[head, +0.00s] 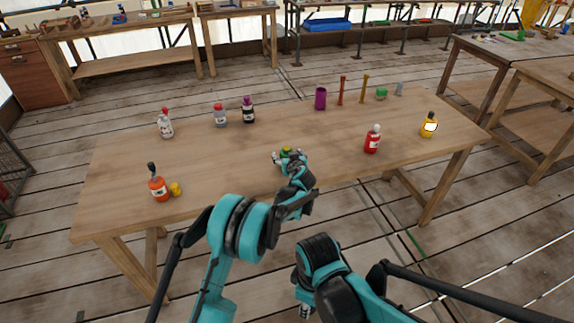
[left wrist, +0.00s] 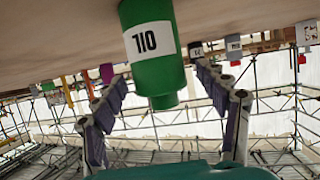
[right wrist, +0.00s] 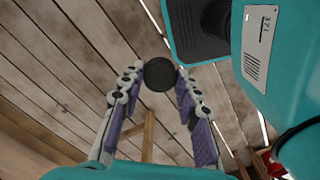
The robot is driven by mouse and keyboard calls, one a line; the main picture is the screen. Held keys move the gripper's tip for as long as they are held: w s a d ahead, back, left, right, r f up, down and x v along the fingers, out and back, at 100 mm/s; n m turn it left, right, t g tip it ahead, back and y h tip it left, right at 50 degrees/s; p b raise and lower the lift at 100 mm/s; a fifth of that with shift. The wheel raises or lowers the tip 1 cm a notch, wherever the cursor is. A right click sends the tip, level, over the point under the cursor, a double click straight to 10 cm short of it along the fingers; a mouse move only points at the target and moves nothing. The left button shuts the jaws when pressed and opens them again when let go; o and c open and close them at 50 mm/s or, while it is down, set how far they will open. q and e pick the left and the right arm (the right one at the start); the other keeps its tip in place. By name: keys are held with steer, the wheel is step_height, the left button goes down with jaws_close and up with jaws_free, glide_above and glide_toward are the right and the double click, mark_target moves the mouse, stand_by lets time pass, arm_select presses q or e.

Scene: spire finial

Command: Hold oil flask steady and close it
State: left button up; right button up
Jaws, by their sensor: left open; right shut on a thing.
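The oil flask (left wrist: 155,70) is green with a white label reading OIL. In the left wrist view it appears upside down, standing on the wooden table, with its narrow neck bare of a cap. My right gripper (right wrist: 150,84) is shut on a round black cap (right wrist: 158,74), held off the table over the floor, near my own body.
Several bottles stand along the back left. A red bottle (head: 372,142) and yellow bottle (head: 428,127) stand right. A purple cup (head: 320,98) stands at the back. The table around the flask is clear.

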arm_select(q)
steer(key=shift+w+a+f, duration=0.1)
steer(key=shift+w+f, duration=0.1)
steer(key=shift+w, duration=0.35)
arm_select(e)
steer(key=shift+f, duration=0.2)
arm_select(q)
steer(key=c, duration=1.3)
steer(key=shift+r, duration=0.1)
arm_select(e)
steer(key=shift+r, duration=0.1)
